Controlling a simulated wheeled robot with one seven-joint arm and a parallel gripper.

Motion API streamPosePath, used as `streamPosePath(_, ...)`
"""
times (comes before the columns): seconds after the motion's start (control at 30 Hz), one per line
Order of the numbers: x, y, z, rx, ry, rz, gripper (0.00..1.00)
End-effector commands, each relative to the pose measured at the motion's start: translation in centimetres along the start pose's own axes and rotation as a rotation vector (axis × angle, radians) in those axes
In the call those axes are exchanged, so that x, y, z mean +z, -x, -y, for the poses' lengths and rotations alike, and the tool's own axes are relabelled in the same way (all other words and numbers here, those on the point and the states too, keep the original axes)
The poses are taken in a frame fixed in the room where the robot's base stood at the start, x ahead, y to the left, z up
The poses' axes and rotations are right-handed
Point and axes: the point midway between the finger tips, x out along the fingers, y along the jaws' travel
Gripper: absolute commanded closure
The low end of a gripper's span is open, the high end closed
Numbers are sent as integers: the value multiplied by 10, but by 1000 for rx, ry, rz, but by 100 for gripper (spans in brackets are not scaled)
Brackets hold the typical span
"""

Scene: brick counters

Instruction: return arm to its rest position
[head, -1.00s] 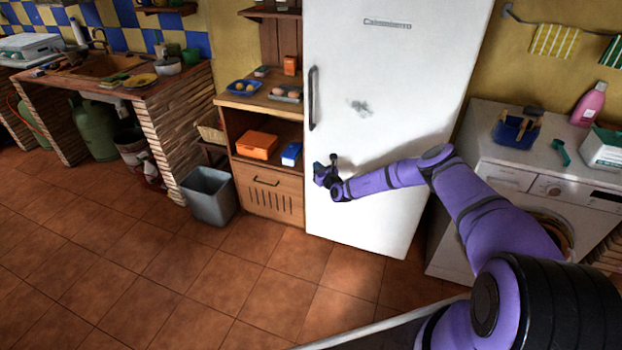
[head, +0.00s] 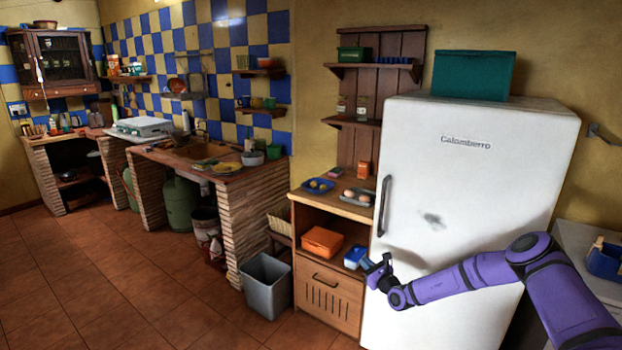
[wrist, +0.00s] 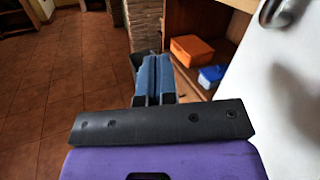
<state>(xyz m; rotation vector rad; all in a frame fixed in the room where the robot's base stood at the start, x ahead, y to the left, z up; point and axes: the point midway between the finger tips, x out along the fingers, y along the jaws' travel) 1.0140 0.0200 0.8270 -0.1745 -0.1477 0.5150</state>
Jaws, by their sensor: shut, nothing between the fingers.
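My purple arm reaches in from the right in the head view, in front of the white fridge (head: 470,190). My gripper (head: 367,265) is at its end, beside the fridge's left edge and below the door handle (head: 384,206). In the wrist view the blue fingers of my gripper (wrist: 154,72) are together with nothing between them. The fridge door is closed and shows along the right of the wrist view.
A wooden cabinet (head: 334,307) stands left of the fridge, with an orange box (head: 322,241) and a blue box (head: 355,257) on its open shelf. A grey bin (head: 267,284) stands beside it. The tiled floor (head: 130,290) on the left is clear.

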Motion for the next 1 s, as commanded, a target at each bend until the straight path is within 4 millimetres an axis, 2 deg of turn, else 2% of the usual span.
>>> streamPosePath(0.03, 25, -6, -3, 55, 48, 25, 100)
streamPosePath(0.1, 54, -11, -10, 131, 108, 55, 100)
streamPosePath(0.27, 117, -16, -28, 300, 245, 115, 100)
streamPosePath(0.47, 188, -8, -51, 506, 417, 169, 100)
streamPosePath(0.6, 233, 4, -68, 643, 538, 195, 100)
streamPosePath(0.77, 278, 24, -84, 792, 677, 210, 100)
streamPosePath(1.0, 340, 64, -101, 998, 885, 207, 100)
